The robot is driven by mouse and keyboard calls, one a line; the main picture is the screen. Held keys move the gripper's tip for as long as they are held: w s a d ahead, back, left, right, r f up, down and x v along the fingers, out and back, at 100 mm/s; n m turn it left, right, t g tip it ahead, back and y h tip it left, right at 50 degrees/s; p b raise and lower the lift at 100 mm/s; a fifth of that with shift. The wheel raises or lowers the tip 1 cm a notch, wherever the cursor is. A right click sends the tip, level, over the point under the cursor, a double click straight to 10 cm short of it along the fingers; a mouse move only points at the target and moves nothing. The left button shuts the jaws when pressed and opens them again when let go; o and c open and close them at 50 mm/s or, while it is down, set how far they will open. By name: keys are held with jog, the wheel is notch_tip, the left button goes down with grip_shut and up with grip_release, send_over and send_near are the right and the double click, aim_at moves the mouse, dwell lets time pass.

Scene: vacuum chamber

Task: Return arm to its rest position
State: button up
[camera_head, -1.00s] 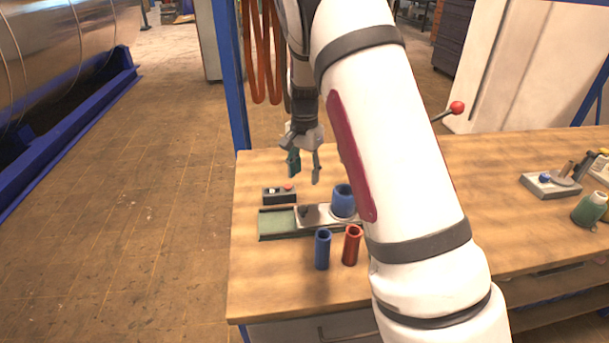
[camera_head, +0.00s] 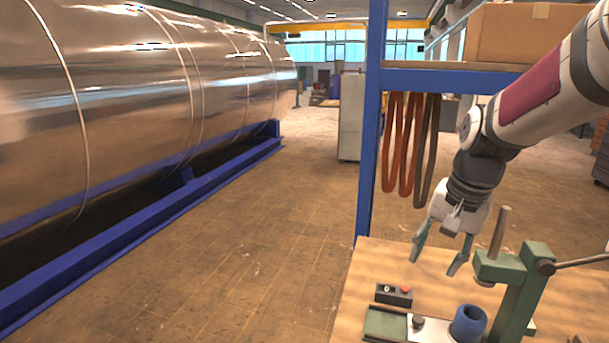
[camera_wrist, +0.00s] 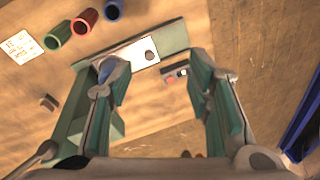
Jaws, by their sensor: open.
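My gripper (camera_head: 437,262) hangs from my arm at the right of the head view, above the wooden workbench (camera_head: 365,270). Its two green-tipped fingers are spread apart with nothing between them. In the wrist view my gripper (camera_wrist: 152,78) is also open and empty. Below the fingers lie a white plate with a dark knob (camera_wrist: 149,56) and a small button box (camera_wrist: 178,73), both apart from the fingertips.
A green lever press (camera_head: 525,290) stands close to the right of the gripper. A blue cylinder (camera_head: 468,322) and a green-grey tray (camera_head: 385,323) are on the bench. A blue post (camera_head: 372,130) and shelf with a cardboard box (camera_head: 520,32) rise behind. Open floor lies left.

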jog(key=s+a+r+n+t, duration=0.1)
jog(key=s+n, duration=0.1)
jog(key=s, duration=0.5)
jog(key=s+a+r+n+t, duration=0.1)
jog(key=s+a+r+n, duration=0.1)
jog(key=s, duration=0.5)
jog(key=s+a+r+n+t, duration=0.1)
jog(key=s+a+r+n, duration=0.1)
jog(key=s, duration=0.4)
jog(key=shift+s+n+h, duration=0.4)
jog(key=shift+n, duration=0.4)
